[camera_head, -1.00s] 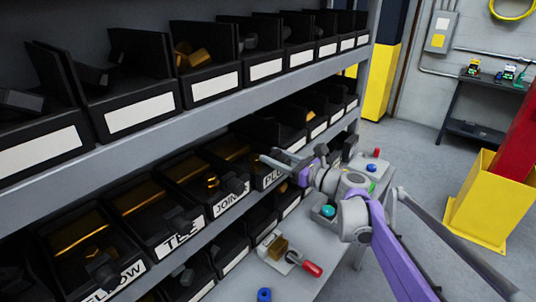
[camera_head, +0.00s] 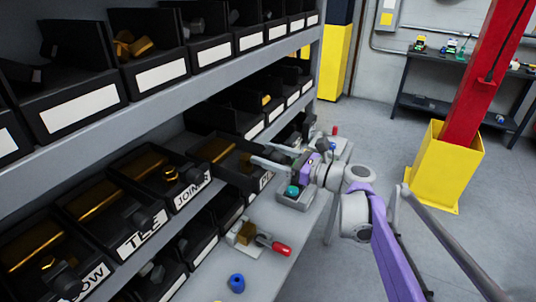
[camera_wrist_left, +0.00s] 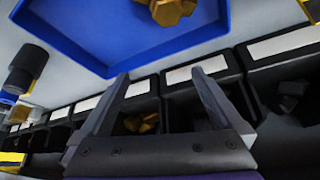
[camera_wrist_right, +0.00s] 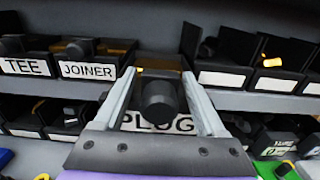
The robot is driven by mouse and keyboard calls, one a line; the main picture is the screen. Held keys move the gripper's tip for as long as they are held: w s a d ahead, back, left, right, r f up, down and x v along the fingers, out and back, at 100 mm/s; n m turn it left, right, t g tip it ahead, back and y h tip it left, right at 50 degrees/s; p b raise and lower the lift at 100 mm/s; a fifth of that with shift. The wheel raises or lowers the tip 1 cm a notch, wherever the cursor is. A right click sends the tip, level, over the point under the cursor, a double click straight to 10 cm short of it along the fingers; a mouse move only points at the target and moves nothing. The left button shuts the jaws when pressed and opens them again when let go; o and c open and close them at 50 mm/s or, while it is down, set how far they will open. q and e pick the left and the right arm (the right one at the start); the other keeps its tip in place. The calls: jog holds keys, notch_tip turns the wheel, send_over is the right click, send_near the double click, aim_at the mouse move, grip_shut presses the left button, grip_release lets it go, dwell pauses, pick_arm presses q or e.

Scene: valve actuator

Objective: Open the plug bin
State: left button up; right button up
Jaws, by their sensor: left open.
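The plug bin is a black bin with a dark round knob (camera_wrist_right: 159,97) and a white PLUG label (camera_wrist_right: 160,123). In the right wrist view its front stands out nearer than the JOINER bin (camera_wrist_right: 88,70) beside it. In the head view the plug bin (camera_head: 237,163) juts out from the lower shelf row, partly behind my right gripper (camera_head: 258,153). My right gripper's fingers (camera_wrist_right: 159,75) lie on either side of the knob and appear closed on it. My left gripper (camera_wrist_left: 160,76) is open and empty, with a blue tray (camera_wrist_left: 130,55) and black bins beyond it.
Elbow, TEE (camera_head: 143,235) and JOINER bins line the shelf left of the plug bin. An upper shelf (camera_head: 150,140) of black bins hangs above. A worktable holds a red-handled fixture (camera_head: 255,240) and a blue piece (camera_head: 236,283). Open floor lies to the right.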

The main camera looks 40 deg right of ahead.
pick_arm(q)
jog(key=shift+s+f+b, duration=0.2)
jog(key=shift+f+b, duration=0.15)
jog(key=shift+f, duration=0.15)
jog(key=shift+s+f+b, duration=0.15)
jog(key=shift+f+b, duration=0.15)
jog(key=shift+f, duration=0.15)
pick_arm(e)
jog(key=v, duration=1)
jog(key=shift+s+d, duration=0.15)
jog(key=shift+s, duration=0.2)
